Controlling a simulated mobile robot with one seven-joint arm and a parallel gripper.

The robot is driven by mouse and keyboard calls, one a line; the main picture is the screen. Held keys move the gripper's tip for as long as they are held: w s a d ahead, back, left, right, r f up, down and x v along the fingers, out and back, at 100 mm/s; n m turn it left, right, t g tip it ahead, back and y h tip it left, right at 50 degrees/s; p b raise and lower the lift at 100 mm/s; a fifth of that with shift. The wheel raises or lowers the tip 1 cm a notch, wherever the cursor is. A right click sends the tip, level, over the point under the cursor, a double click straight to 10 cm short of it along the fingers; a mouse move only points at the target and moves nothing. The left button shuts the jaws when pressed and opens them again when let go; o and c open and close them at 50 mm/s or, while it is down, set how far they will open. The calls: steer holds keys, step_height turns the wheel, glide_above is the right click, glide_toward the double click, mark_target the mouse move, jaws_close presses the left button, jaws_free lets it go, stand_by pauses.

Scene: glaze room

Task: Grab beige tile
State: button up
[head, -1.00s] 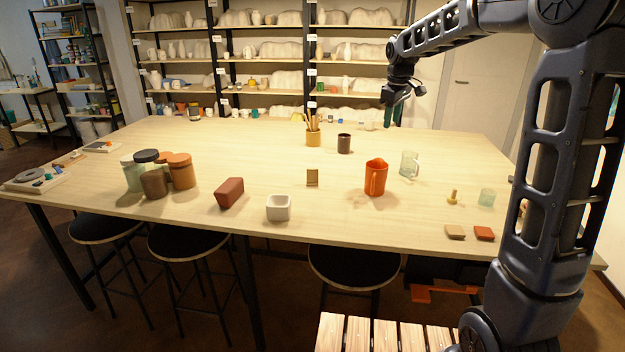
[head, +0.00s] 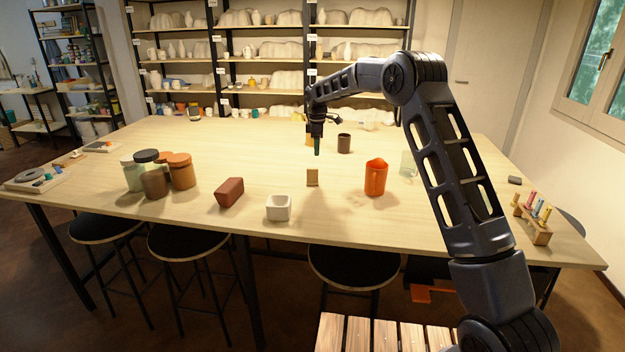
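A small tan, tile-like block (head: 312,177) stands near the middle of the table (head: 350,220), left of an orange pitcher. My gripper (head: 317,152) hangs pointing down above and slightly behind this block in the picture, apart from it. Its teal fingertips are small and seen edge-on, so I cannot tell whether they are open. Nothing visible hangs from them. A flat beige tile and a red tile, seen earlier at the table's front right, are now hidden behind my arm.
The orange pitcher (head: 375,178) stands right of the block, a white square bowl (head: 278,207) front left, a red-brown block (head: 229,192) further left. A dark cup (head: 344,143) stands behind. Several jars (head: 181,171) cluster left. A rack (head: 533,222) sits at right.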

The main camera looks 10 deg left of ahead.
mark_target(312, 182)
steer(key=shift+w+a+f, duration=0.2)
steer(key=shift+a+f, duration=0.65)
steer(key=shift+f, duration=0.15)
step_height(312, 182, down, 10)
steer(key=shift+s+a+f, duration=0.1)
steer(key=shift+f, duration=0.15)
jaws_close()
